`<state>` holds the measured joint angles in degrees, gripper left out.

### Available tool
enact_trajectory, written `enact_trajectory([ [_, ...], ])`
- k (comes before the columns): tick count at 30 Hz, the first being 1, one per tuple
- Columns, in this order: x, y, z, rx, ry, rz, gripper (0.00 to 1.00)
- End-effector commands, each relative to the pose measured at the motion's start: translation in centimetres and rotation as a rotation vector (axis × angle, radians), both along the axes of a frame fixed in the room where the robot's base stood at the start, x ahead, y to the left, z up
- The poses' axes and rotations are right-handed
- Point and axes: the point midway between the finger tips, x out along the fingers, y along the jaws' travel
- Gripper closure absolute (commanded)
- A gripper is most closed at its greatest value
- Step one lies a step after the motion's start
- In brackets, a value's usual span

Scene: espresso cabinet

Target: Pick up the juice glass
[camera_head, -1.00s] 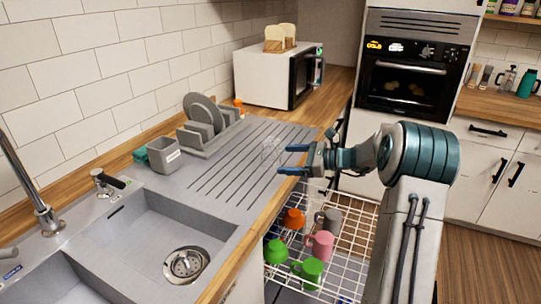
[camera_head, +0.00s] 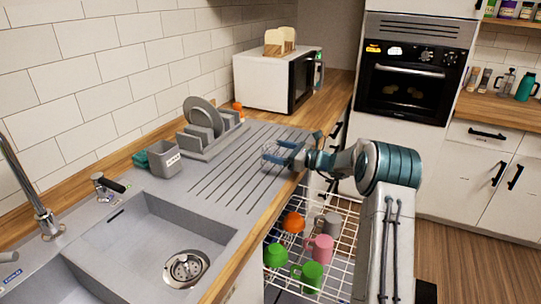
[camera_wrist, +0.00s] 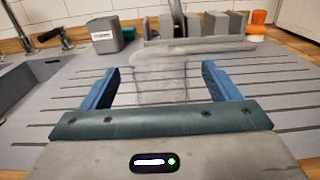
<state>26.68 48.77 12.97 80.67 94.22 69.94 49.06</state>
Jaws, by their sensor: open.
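The juice glass is clear and hard to make out. In the wrist view its faint transparent outline (camera_wrist: 160,80) shows between the two blue fingers, on the grey ribbed drainboard (camera_wrist: 255,95). In the head view the glass (camera_head: 270,149) is a faint shape at the fingertips. My gripper (camera_head: 271,152) is open and level, low over the drainboard, with a finger on either side of the glass; it also shows in the wrist view (camera_wrist: 160,70). I cannot tell whether either finger touches the glass.
A grey dish rack (camera_head: 212,138) with plates and a grey cup (camera_head: 164,158) stand behind, by the wall. The sink (camera_head: 165,240) is at left. Below my arm, an open dishwasher rack (camera_head: 343,245) holds several coloured mugs. A microwave (camera_head: 275,80) stands at the back.

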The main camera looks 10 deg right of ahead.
Motion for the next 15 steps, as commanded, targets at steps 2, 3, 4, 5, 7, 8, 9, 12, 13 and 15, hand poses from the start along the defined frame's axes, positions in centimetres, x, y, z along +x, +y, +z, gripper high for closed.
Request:
enact_trajectory([
  [2, 0.7, 1.2, 0.6, 0.0, -0.002, 0.005, 0.17],
  [3, 1.1, 1.8, 0.8, 0.0, -0.002, 0.007, 0.17],
  [4, 1.4, 2.1, 0.9, 0.0, -0.002, 0.007, 0.17],
  [5, 1.7, 2.5, 0.9, -0.001, -0.002, 0.006, 0.17],
  [7, 2.2, 3.1, 0.7, -0.001, -0.001, 0.005, 0.17],
  [8, 2.4, 3.3, 0.7, 0.0, 0.0, 0.004, 0.17],
  [9, 2.5, 3.5, 0.7, -0.001, -0.001, 0.003, 0.17],
  [12, 2.7, 3.7, 0.7, -0.001, -0.001, 0.002, 0.17],
  [13, 2.7, 3.7, 0.7, -0.001, -0.001, 0.002, 0.17],
  [15, 2.7, 3.7, 0.7, -0.001, -0.001, 0.002, 0.17],
])
